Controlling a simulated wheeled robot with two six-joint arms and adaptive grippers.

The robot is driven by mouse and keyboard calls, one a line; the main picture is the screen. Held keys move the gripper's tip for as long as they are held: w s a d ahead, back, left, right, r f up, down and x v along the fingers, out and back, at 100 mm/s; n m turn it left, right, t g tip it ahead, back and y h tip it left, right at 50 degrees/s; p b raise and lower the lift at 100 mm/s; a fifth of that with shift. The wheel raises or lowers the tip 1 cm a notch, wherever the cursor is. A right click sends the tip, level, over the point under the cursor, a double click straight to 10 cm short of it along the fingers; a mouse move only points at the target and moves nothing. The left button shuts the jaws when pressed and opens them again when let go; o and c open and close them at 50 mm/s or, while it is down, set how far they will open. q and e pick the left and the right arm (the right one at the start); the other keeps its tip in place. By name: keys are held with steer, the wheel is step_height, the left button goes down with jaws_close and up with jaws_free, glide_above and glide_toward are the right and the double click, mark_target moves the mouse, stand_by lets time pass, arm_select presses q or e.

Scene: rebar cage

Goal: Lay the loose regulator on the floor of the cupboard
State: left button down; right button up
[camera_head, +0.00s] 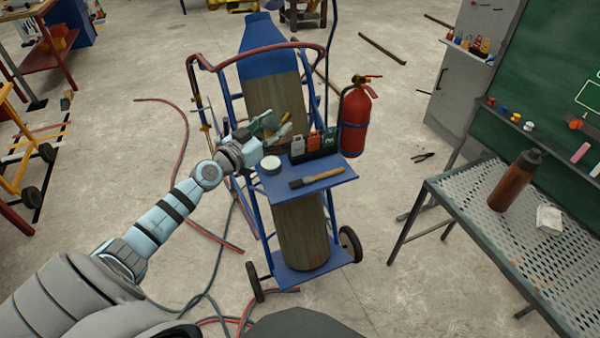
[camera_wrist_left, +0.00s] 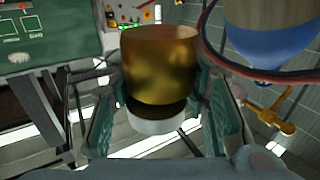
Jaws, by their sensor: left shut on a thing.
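My left gripper (camera_head: 272,130) is above the left side of the gas-bottle trolley's blue shelf. In the left wrist view, its fingers (camera_wrist_left: 158,105) are shut on a brass-coloured round body (camera_wrist_left: 160,65), which looks like the regulator. A black band and a white round part show below that body; I cannot tell whether they belong to it. In the head view the held thing is mostly hidden by the fingers. A grey cupboard (camera_head: 473,62) stands at the upper right, with small coloured items on a ledge. Its floor is not clearly visible. My right gripper is not in view.
The trolley shelf (camera_head: 335,180) carries a white roll (camera_head: 271,164), a brush (camera_head: 316,179) and small boxes. A red extinguisher (camera_head: 356,118) hangs beside it. A perforated metal table (camera_head: 490,230) with a brown bottle (camera_head: 518,181) stands right. Hoses lie left; pliers (camera_head: 423,157) lie on open floor.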

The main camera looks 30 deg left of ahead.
arm_select(q)
step_height(320, 180, down, 15)
steer(key=b, duration=1.2)
steer(key=shift+f+b, duration=0.1)
steer(key=shift+b, duration=0.25)
steer(key=shift+f, duration=0.3)
step_height(320, 180, down, 4)
steer(key=b, duration=0.3)
steer(key=shift+r, duration=0.1)
steer(key=shift+f+b, duration=0.2)
steer(key=shift+b, duration=0.1)
steer(key=shift+r, duration=0.15)
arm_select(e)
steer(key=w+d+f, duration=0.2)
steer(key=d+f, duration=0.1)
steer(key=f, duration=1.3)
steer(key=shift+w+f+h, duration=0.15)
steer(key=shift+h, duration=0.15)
